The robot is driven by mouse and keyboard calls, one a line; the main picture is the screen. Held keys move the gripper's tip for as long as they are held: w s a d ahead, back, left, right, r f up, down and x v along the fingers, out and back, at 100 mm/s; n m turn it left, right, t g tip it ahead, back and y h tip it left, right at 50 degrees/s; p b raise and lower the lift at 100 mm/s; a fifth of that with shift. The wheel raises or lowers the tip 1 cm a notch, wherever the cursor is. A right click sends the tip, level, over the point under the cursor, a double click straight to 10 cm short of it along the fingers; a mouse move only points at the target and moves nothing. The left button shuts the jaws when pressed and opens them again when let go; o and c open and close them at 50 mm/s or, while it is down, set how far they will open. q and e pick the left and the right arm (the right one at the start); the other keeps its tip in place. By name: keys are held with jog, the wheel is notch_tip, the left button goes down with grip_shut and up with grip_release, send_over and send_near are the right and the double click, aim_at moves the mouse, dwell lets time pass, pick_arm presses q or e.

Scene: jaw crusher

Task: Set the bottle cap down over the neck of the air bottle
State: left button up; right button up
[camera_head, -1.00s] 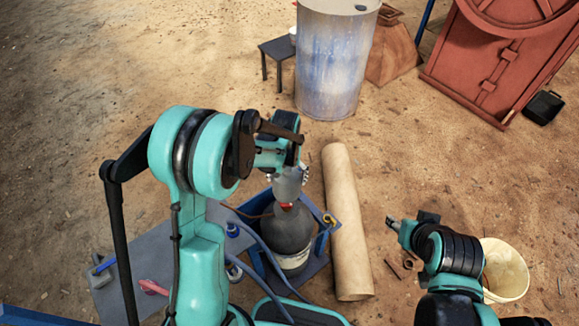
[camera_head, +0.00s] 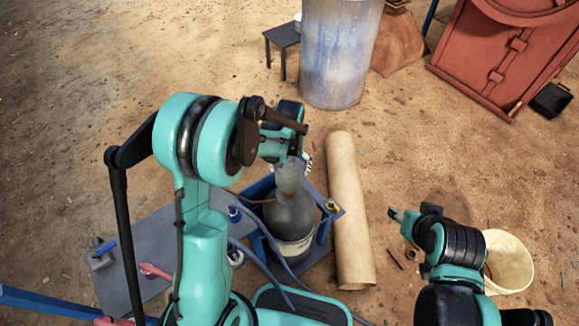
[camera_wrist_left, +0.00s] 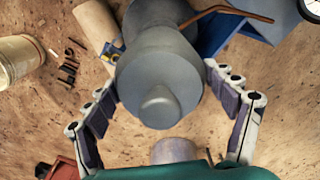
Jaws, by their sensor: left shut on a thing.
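The bottle cap (camera_head: 290,176) is a grey, tapered piece, and my left gripper (camera_wrist_left: 161,82) is shut on it. The cap (camera_wrist_left: 158,88) fills the middle of the left wrist view, with a finger on each side. The air bottle (camera_head: 290,222) is dark grey with a pale label and stands upright in a blue frame. The cap is over the top of the bottle, and the neck is hidden. I cannot tell whether the cap rests on the shoulder. My right gripper (camera_head: 398,214) is small in the head view, apart from the bottle; its jaws are unclear.
A tan pipe (camera_head: 348,215) lies right of the blue frame (camera_head: 324,222). A grey board (camera_head: 150,245) with small tools lies to the left. A cream bucket (camera_head: 512,262) stands beyond my right arm. A worn drum (camera_head: 338,60) and red machinery (camera_head: 500,50) stand farther back.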

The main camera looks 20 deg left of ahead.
pick_arm(q)
jog(key=shift+f+b, duration=3.65)
jog(key=shift+f, duration=0.85)
jog(key=o, duration=1.3)
jog(key=shift+r, duration=0.1)
notch_tip(320, 180, up, 12)
jog(key=shift+f, duration=0.1)
